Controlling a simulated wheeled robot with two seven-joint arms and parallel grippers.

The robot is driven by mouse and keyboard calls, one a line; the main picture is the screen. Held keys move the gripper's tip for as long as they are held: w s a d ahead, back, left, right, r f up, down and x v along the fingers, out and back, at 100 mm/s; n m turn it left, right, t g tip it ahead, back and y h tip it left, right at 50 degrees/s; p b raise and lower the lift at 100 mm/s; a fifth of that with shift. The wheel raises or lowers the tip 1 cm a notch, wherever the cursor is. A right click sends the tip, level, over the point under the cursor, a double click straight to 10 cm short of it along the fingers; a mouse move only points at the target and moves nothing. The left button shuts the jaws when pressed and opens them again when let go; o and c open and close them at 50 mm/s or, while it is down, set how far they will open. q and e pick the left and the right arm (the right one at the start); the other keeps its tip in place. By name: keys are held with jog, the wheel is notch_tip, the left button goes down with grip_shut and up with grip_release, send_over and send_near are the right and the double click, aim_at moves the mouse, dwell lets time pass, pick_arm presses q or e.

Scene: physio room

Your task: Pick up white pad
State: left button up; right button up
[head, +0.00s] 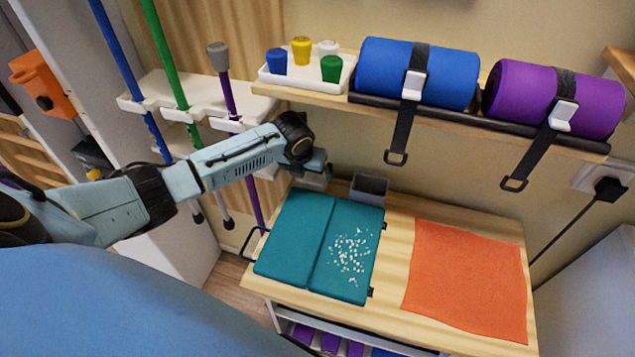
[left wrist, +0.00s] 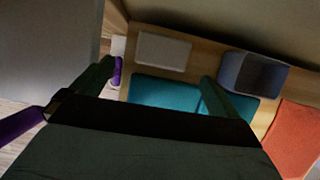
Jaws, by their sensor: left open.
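The white pad (left wrist: 163,51) is a flat pale rectangle lying on the wooden table top, behind the teal case (left wrist: 165,92) and left of the grey bin (left wrist: 252,73) in the left wrist view. In the head view my left gripper (head: 317,166) is over the table's back left corner and mostly covers the pad, with a pale part showing below it. In the left wrist view the fingers of this gripper (left wrist: 155,82) are wide apart with nothing between them, and the pad shows beyond them. My right gripper is not in view.
The teal case (head: 318,245), with small white bits on it, and an orange cloth (head: 465,280) cover much of the table. The grey bin (head: 368,188) stands close to the pad. Above are a shelf with a blue roll (head: 385,72) and racked poles (head: 175,85) at left.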

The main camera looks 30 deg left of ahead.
aim_at(312, 179)
pick_arm(q)
jog(key=shift+b+x, duration=0.7)
jog(key=shift+x, duration=2.35)
jog(key=shift+w+d, duration=0.15)
jog(key=c, duration=1)
jog(key=shift+r, duration=0.1)
jog(key=shift+s+r, duration=0.25)
jog(key=shift+s, duration=0.05)
notch_tip(312, 179, up, 7)
jog(key=shift+f+p, duration=0.15)
jog(key=shift+p, duration=0.55)
jog(key=s+d, duration=0.1)
jog(key=s, duration=0.5)
jog(key=s+d+p, duration=0.1)
jog(key=s+d, duration=0.1)
jog(key=s, duration=0.4)
jog(key=s+d, duration=0.1)
jog(key=s, duration=0.6)
jog(key=shift+d+f, duration=0.15)
jog(key=shift+d, duration=0.2)
